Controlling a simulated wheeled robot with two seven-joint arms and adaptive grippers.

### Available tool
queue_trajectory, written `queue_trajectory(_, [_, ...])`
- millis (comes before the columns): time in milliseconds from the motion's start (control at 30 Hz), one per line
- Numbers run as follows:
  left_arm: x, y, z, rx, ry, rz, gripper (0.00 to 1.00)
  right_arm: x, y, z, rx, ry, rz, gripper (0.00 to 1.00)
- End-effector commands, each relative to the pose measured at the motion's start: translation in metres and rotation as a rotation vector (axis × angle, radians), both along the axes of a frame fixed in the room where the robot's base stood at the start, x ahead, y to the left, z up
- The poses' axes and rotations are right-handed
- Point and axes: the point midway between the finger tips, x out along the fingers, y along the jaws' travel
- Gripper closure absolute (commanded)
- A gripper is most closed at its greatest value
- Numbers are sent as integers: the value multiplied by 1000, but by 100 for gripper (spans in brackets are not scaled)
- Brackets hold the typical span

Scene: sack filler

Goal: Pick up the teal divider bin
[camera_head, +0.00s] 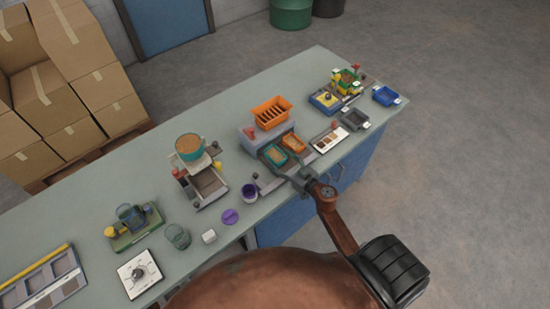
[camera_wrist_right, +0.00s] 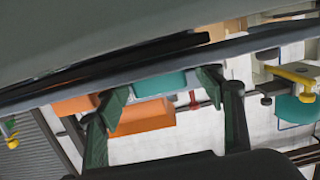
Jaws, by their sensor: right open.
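The teal divider bin (camera_head: 274,156) sits on a grey stand on the bench, beside an orange divider bin (camera_head: 293,144). My right gripper (camera_head: 284,164) reaches in from the lower right and is open at the teal bin. In the right wrist view, the teal bin (camera_wrist_right: 160,83) shows between the two dark fingers (camera_wrist_right: 165,88), with the orange bin (camera_wrist_right: 142,118) just past it. I cannot tell whether either finger touches the teal bin. My left gripper is in neither view.
A larger orange slotted bin (camera_head: 271,113) stands on the grey block behind. A filler with a teal-rimmed bowl (camera_head: 190,148) stands farther left. The bench's front edge runs below my gripper.

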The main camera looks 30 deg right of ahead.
Motion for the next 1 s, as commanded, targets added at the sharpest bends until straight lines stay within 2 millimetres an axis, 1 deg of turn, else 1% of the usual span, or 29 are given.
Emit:
queue_trajectory(33, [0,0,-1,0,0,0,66,6,1,-1,-1,-1,0,38])
queue_trajectory(100, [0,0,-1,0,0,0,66,10,1,-2,-1,0,0,38])
queue_trajectory(367, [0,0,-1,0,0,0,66,11,2,-2,0,1,0,38])
queue_trajectory(1000, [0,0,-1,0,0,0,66,11,2,-2,-1,1,0,82])
